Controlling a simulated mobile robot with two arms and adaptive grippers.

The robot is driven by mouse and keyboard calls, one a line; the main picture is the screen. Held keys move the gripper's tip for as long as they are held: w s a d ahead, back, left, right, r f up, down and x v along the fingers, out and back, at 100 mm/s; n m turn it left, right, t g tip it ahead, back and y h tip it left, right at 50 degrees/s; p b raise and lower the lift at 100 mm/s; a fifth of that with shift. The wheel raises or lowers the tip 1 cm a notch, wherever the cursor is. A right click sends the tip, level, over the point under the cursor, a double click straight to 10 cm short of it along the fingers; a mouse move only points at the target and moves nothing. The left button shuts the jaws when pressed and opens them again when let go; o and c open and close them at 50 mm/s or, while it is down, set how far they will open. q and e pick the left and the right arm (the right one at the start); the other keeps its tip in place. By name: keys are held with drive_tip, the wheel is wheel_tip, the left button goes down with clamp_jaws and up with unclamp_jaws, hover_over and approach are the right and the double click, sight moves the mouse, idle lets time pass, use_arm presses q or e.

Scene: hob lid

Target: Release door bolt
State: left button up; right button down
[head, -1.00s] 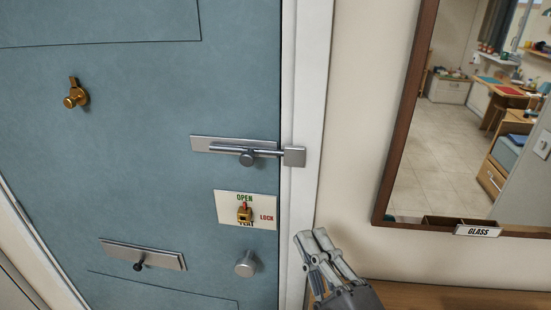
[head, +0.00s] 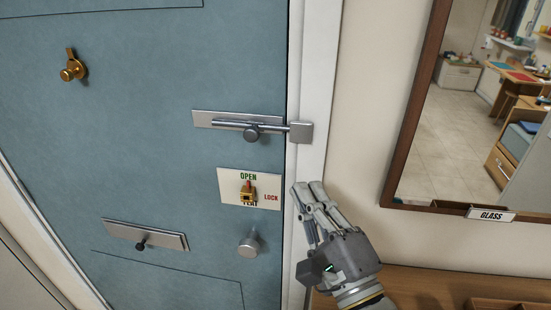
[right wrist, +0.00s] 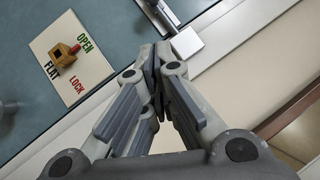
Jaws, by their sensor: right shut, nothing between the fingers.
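The silver door bolt (head: 235,124) lies on the blue door (head: 140,60), its rod reaching right into a square keeper (head: 299,132) on the white frame. A round knob (head: 251,134) sits on the rod. In the right wrist view the bolt's keeper (right wrist: 188,42) shows just beyond the fingers. My right gripper (head: 310,186) is shut and empty, below the keeper and in front of the white frame. It also shows in the right wrist view (right wrist: 157,55), its fingertips together and apart from the bolt. My left gripper is not in view.
Below the bolt is a white plate (head: 226,186) with a brass turn knob (head: 248,193), marked OPEN, LOCK and FLAT. A round door knob (head: 248,246), a black-knobbed slot plate (head: 145,236) and a brass fitting (head: 73,68) are nearby. A framed mirror (head: 398,165) hangs right above a wooden shelf (head: 420,288).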

sight(253, 132)
drive_tip(key=w+a+r+p, duration=0.1)
drive_tip(key=w, duration=0.1)
drive_tip(key=w+a+r+p, duration=0.1)
drive_tip(key=w+a, duration=0.1)
drive_tip(key=w+a+r+p, duration=0.2)
drive_tip(key=w, duration=0.1)
drive_tip(key=shift+a, duration=0.25)
drive_tip(key=shift+d, duration=0.1)
